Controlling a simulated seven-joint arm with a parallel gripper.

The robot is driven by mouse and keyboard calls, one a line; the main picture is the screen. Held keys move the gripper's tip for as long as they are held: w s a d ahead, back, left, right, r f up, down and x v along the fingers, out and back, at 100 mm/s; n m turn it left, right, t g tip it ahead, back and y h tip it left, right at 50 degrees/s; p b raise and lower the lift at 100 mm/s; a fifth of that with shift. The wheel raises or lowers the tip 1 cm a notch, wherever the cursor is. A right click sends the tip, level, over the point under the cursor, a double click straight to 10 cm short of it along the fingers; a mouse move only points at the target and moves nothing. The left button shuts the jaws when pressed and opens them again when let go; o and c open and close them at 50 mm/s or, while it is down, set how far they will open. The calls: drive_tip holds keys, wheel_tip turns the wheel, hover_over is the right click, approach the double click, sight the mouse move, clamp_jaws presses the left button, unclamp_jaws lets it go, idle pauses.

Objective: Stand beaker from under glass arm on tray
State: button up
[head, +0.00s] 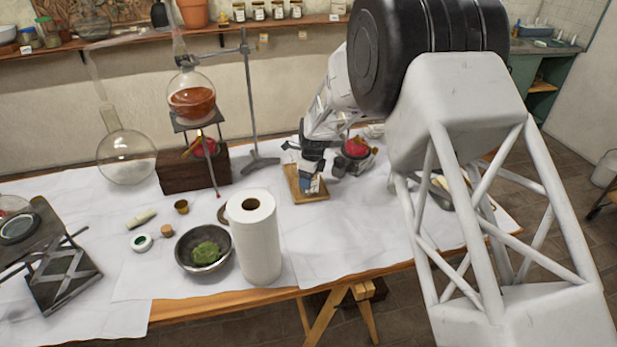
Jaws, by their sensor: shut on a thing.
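The small wooden tray (296,190) lies on the white-covered table, right of the middle. My gripper (314,176) is low over the tray, pointing down. It is shut on a small bluish-grey thing (313,186), which I take for the beaker. The gripper hides most of it, and I cannot tell whether its base touches the tray. The glass arm (92,70) of the alembic slopes down to a round clear flask (126,158) at the left. No beaker shows clearly under it.
A stand holds a flask of amber liquid (192,102) above a dark wooden block (180,176). A paper towel roll (256,240) and a metal bowl with green stuff (187,260) stand at the front. A red thing (356,147) is close right of the gripper.

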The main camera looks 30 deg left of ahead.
drive_tip(key=shift+f, duration=0.1)
idle(0.3)
drive_tip(key=o, duration=1.1)
drive_tip(key=r, duration=0.4)
drive_tip(key=d+r, duration=0.1)
drive_tip(key=r, duration=0.7)
drive_tip(key=shift+w+d, duration=0.15)
drive_tip(key=shift+d, duration=0.05)
drive_tip(key=shift+r, duration=0.1)
